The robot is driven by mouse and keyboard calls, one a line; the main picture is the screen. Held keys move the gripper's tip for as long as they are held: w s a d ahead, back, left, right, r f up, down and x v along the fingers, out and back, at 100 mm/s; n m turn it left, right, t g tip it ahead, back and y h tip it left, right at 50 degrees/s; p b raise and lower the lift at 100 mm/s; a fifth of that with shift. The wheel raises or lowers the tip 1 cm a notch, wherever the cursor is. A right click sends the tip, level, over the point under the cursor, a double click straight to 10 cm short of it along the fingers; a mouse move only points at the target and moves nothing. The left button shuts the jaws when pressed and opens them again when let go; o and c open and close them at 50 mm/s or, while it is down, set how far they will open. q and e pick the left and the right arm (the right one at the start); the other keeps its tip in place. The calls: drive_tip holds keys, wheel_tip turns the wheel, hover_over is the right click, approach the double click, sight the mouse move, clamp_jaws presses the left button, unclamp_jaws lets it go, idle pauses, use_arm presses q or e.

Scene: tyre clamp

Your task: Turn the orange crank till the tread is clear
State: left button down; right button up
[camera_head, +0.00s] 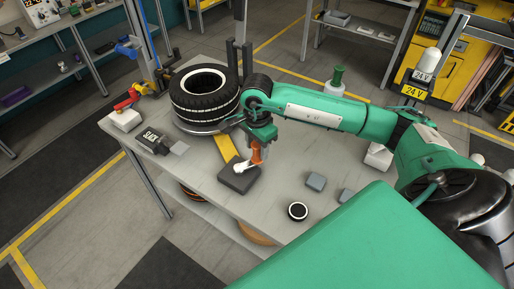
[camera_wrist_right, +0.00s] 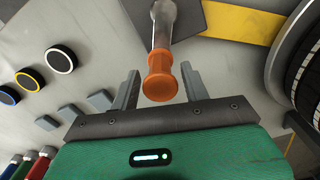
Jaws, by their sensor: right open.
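The orange crank handle (camera_head: 256,153) stands up from a grey crank arm beside a dark block (camera_head: 238,178) on the table. In the right wrist view the orange handle (camera_wrist_right: 161,80) is between the two fingers of my right gripper (camera_wrist_right: 161,88), which are open with gaps on both sides. In the head view my right gripper (camera_head: 259,140) is just above the handle, its fingers hard to make out. The black tyre (camera_head: 203,97) with a white ring lies on a stand; its tread (camera_wrist_right: 306,72) shows at the right wrist view's edge. My left gripper is out of view.
A yellow strip (camera_head: 227,147) runs from the tyre to the block. A dark "SLACK" sign (camera_head: 152,142) and a red-handled part (camera_head: 127,100) are on the left. Small grey blocks (camera_head: 316,181) and a black-and-white disc (camera_head: 298,211) lie on the right.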

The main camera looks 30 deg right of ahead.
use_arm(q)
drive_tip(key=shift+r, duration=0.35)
use_arm(e)
drive_tip(key=shift+f, duration=1.2)
